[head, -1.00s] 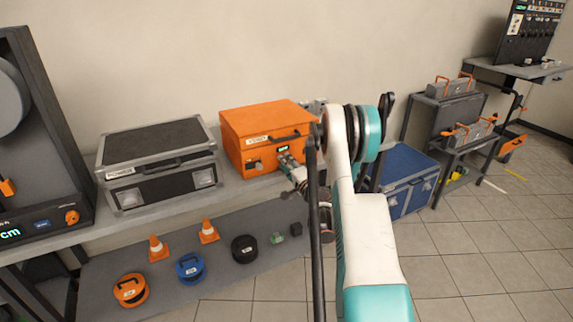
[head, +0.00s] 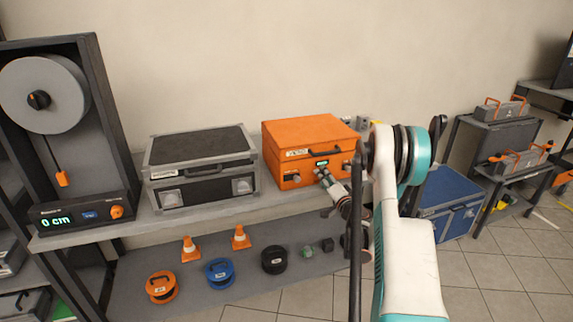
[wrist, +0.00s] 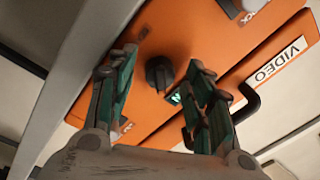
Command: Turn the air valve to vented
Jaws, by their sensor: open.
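The orange case (head: 310,138) labelled VIDEO stands on the grey shelf, with a small lit green display (head: 321,163) on its front. In the wrist view, a black round knob (wrist: 159,73), likely the air valve, sits on the orange front beside the green display (wrist: 176,97). I cannot read a vented mark near it. My gripper (wrist: 157,64) is open, its two green fingers on either side of the knob in the picture. I cannot tell whether they touch it. In the head view my gripper (head: 329,180) is at the case's lower right front, hiding part of it.
A grey case (head: 203,143) stands left of the orange one, and a blue case (head: 445,218) is to the right. A black handle (wrist: 245,105) juts out near my right finger. Cones and reels (head: 220,273) lie on the lower shelf.

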